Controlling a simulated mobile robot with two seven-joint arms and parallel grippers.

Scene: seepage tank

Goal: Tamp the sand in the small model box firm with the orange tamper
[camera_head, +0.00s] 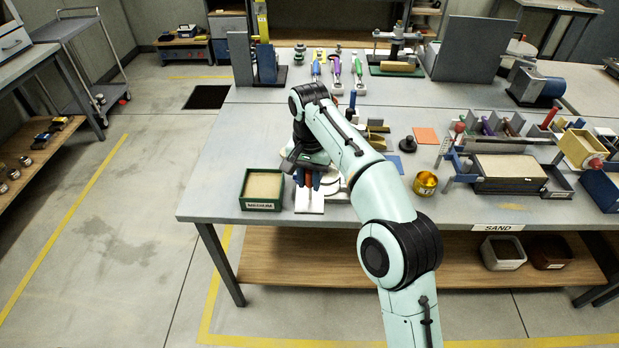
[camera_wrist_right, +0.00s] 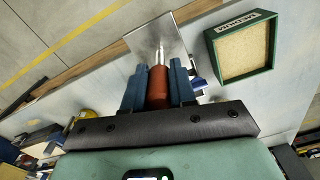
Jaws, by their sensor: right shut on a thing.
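My right gripper (camera_head: 307,179) is low over the front left of the table. It is shut on the red-brown handle of a tool (camera_wrist_right: 158,84). A thin metal shaft runs from this handle to a flat pale plate (camera_wrist_right: 158,40), which also shows below the gripper in the head view (camera_head: 309,203). I cannot tell if the plate touches the table. A grey box (camera_head: 510,187) with a flat sand surface stands at the right; whether it is the small model box is unclear. My left gripper is not in view.
A green tray (camera_head: 262,205) labelled MEDIUM, filled with sand-coloured material, stands just left of my gripper. A gold cup (camera_head: 425,184), a black knob-like piece (camera_head: 408,144) and an orange square (camera_head: 426,135) lie to the right. Several coloured-handled tools stand at the back.

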